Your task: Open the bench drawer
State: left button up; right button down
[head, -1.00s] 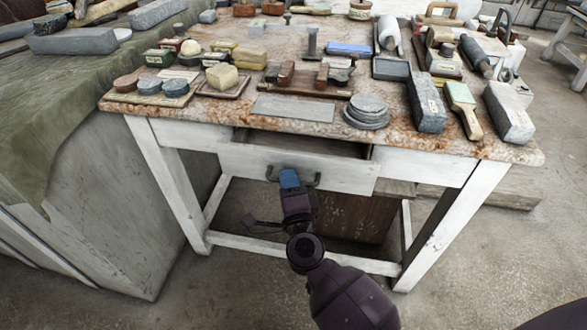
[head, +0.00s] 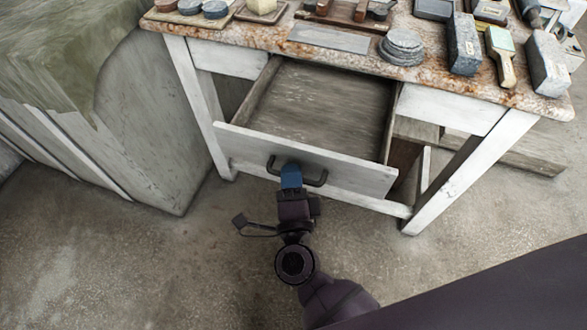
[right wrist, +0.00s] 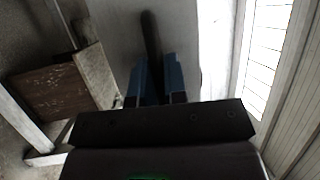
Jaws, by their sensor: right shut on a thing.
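The bench drawer (head: 322,116) is pulled well out of the white bench, and its bare wooden inside shows as empty. Its white front panel (head: 351,177) bears a dark bar handle (head: 315,182). My right gripper (head: 290,175), with blue fingertips, is shut on the middle of that handle. In the right wrist view the blue fingers (right wrist: 157,82) stand on both sides of the dark handle bar (right wrist: 151,42), against the pale drawer front. My left gripper is not in view.
A large cloth-covered block (head: 137,110) stands at the left. The concrete floor in front of the bench is clear.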

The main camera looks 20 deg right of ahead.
jog(key=c, duration=1.5)
grip_release()
jog(key=shift+o, duration=0.2)
jog(key=v, duration=1)
jog(key=shift+s, duration=0.35)
